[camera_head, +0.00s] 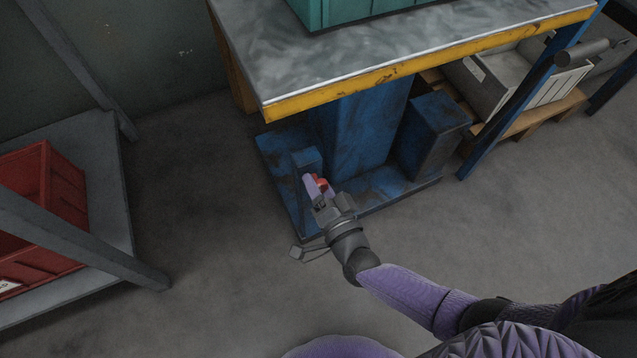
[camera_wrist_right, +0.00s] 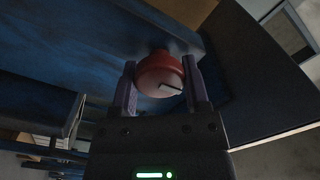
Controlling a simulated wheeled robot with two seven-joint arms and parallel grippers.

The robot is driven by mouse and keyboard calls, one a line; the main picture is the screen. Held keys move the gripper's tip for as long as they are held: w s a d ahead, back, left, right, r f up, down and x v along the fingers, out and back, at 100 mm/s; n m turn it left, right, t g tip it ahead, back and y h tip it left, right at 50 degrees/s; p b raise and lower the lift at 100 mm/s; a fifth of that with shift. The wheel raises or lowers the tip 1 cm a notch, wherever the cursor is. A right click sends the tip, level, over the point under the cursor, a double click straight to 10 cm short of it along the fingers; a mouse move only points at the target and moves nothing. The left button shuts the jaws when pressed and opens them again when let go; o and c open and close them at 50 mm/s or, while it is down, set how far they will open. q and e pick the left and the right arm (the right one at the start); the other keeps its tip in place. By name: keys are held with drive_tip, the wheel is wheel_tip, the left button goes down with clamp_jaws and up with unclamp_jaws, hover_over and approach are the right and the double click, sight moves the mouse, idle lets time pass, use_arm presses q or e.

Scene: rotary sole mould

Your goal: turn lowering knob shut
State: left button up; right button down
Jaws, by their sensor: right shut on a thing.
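The lowering knob (camera_head: 321,184) is red and sits low on the blue machine base under the table. In the right wrist view the knob (camera_wrist_right: 160,76) is round, with a dark line on its pale-lit face. My right gripper (camera_head: 318,188) reaches down to it, and its two fingers stand on either side of the knob in the right wrist view (camera_wrist_right: 160,90). The gripper is shut on the knob. The fingers partly hide the knob in the head view. My left gripper is in neither view.
A metal-topped table (camera_head: 400,50) with a yellow edge overhangs the blue base (camera_head: 365,130). A teal crate (camera_head: 345,10) stands on it. A red crate (camera_head: 60,190) sits on a grey shelf at the left. A grey bin (camera_head: 500,85) is at the right. The floor between is clear.

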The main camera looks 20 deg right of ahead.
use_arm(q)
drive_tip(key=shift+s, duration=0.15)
use_arm(e)
drive_tip(key=shift+m, duration=0.4)
drive_tip(key=shift+c, duration=0.4)
unclamp_jaws()
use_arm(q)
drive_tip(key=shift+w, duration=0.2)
use_arm(e)
drive_tip(key=shift+s, duration=0.25)
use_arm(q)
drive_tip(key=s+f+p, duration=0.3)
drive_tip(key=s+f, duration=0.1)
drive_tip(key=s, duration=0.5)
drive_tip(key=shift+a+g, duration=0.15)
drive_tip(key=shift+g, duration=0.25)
use_arm(e)
drive_tip(key=s, duration=0.9)
drive_tip(key=shift+s+d, duration=0.15)
drive_tip(key=shift+s, duration=0.1)
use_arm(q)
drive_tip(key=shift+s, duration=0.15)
use_arm(e)
drive_tip(key=shift+s, duration=0.1)
